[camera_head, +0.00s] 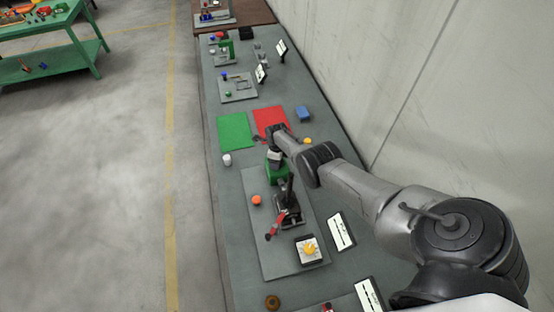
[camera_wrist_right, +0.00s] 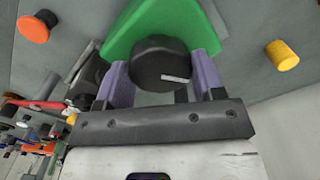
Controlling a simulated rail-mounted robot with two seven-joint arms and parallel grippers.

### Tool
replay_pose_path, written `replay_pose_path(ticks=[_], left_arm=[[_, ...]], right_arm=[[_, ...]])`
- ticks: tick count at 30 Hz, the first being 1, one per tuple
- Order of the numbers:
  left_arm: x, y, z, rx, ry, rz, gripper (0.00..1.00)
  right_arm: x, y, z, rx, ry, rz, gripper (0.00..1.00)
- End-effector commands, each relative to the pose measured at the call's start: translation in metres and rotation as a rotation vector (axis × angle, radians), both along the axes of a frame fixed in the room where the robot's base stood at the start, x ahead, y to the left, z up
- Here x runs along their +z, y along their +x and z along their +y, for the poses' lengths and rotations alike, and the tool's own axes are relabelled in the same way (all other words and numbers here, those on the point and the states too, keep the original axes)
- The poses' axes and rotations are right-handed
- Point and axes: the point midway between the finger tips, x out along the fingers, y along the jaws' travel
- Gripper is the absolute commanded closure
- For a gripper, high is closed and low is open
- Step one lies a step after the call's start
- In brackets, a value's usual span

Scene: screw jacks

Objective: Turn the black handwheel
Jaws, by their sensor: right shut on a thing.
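The black handwheel (camera_wrist_right: 158,58) sits in front of a green jack body (camera_wrist_right: 118,35) in the right wrist view. My right gripper (camera_wrist_right: 160,68) has its two purple-grey fingers on either side of the handwheel, shut on it. In the head view my right gripper (camera_head: 274,158) reaches down over the green body (camera_head: 277,174) on a grey plate (camera_head: 262,247), and the handwheel is hidden there by the gripper. My left gripper is in neither view.
An orange button (camera_head: 256,200), a red-handled lever device (camera_head: 277,224) and a box with a yellow knob (camera_head: 309,250) are nearby. A white cylinder (camera_head: 226,160), green mat (camera_head: 235,131), red mat (camera_head: 270,118) and yellow cylinder (camera_head: 307,141) lie beyond. A wall borders the right side.

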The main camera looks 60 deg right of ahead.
Motion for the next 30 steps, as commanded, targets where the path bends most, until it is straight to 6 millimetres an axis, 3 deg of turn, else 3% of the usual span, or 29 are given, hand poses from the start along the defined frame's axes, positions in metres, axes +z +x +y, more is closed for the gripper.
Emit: replay_pose_path(ticks=[19,20,27,30], left_arm=[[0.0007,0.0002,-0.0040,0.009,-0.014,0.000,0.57],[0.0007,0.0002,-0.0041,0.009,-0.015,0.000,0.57],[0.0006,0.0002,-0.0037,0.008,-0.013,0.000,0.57],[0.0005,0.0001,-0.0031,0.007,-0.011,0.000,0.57]], right_arm=[[0.0006,-0.0001,-0.0001,-0.043,0.001,0.001,0.61],[0.0006,-0.0001,-0.0001,-0.043,0.001,0.001,0.36],[0.0005,0.0000,-0.0001,-0.043,0.000,0.000,0.13],[0.0004,0.0001,0.0000,-0.043,0.000,0.000,0.12]])
